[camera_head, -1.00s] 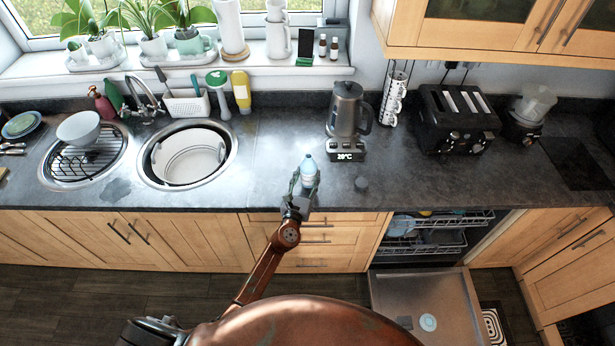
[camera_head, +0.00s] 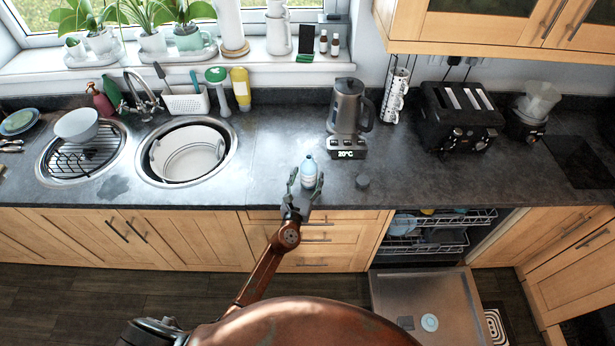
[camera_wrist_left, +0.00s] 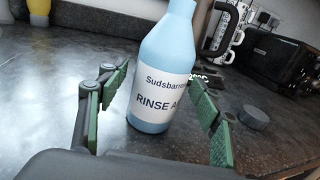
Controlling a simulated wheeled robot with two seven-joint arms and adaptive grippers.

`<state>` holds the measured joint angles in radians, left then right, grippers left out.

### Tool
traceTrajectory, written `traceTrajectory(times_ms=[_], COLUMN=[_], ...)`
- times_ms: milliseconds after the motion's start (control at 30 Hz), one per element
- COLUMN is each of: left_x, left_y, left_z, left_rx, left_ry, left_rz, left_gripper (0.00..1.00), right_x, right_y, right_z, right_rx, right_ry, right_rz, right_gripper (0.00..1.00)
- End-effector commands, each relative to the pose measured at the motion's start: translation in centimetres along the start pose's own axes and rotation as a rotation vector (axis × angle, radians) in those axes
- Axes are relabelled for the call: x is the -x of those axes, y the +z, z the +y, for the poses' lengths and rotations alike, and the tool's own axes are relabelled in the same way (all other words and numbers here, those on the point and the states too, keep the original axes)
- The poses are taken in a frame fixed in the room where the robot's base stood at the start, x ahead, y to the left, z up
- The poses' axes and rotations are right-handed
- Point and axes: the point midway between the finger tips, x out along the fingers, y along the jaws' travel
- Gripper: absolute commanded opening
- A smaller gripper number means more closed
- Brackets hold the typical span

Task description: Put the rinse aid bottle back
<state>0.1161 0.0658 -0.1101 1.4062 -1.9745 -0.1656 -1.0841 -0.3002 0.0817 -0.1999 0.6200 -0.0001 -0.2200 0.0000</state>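The rinse aid bottle (camera_head: 308,171), light blue with a white label, stands upright on the dark counter near its front edge. In the left wrist view the bottle (camera_wrist_left: 166,80) shows its "RINSE A..." label; its top is cut off by the frame. My left gripper (camera_head: 306,180) is open, with one finger on each side of the bottle. In the wrist view the green finger pads of the left gripper (camera_wrist_left: 159,80) stand apart from the bottle, with gaps on both sides. My right gripper is not in view.
A small dark round piece (camera_head: 362,181) lies right of the bottle. A kettle (camera_head: 347,108) on its base stands behind. Round sinks (camera_head: 228,163) are to the left. The dishwasher (camera_head: 425,300) is open at lower right. Counter between bottle and sink is clear.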

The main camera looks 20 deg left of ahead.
Motion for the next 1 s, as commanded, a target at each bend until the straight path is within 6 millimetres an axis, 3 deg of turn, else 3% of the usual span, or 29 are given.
traceTrajectory(times_ms=[333,800,1000], left_x=[0.4,9.5,11.6], left_y=[0.3,0.2,0.3], left_z=[0.0,0.0,0.0], left_rx=[0.001,0.001,0.000], left_ry=[0.001,0.000,0.000], left_rz=[0.001,0.002,0.000], left_gripper=[0.59,0.59,0.59], right_x=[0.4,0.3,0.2], right_y=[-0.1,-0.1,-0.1], right_z=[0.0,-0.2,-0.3], right_rx=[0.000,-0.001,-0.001], right_ry=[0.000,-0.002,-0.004], right_rz=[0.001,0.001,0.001], right_gripper=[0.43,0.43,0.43])
